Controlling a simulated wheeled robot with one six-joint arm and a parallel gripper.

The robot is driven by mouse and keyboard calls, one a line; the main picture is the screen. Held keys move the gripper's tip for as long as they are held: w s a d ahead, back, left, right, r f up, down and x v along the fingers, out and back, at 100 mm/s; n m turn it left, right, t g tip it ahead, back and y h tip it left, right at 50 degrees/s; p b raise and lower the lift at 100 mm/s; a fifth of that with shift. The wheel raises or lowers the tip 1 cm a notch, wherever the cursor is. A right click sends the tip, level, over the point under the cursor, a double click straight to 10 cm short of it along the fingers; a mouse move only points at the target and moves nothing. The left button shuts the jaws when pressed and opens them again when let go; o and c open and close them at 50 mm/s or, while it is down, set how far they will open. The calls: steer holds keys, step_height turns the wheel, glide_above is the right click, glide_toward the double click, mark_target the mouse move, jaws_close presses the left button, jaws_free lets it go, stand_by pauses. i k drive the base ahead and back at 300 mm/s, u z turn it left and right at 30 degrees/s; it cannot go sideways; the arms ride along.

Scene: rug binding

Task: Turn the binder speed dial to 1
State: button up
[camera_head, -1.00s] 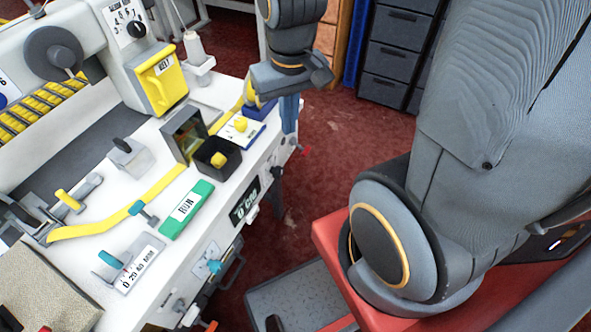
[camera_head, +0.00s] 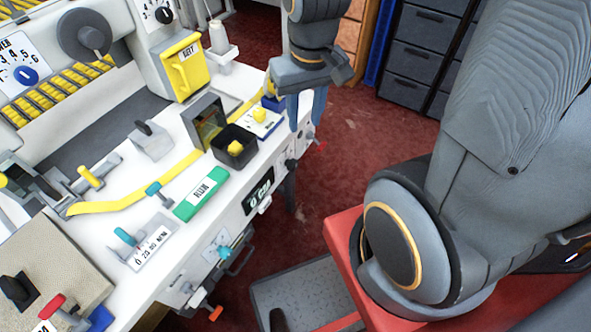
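Two numbered dials show on the white machine (camera_head: 285,160). One is a black knob (camera_head: 162,14) on a white numbered plate at the top edge, partly cut off. I cannot tell which is the binder speed dial, and neither pointer setting is readable. My gripper (camera_head: 306,108) hangs fingers down beyond the machine's right edge, away from both dials.
A yellow hinged cover (camera_head: 184,68), a thread cone (camera_head: 219,38) and a black box with a yellow knob (camera_head: 235,148) stand on the machine. Grey drawers (camera_head: 415,55) stand behind; red floor (camera_head: 345,150) is open.

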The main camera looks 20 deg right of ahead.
mark_target(293, 164)
steer(key=u, duration=0.75)
steer(key=k, duration=0.75)
steer(key=u, duration=0.3)
steer(key=i, duration=0.4)
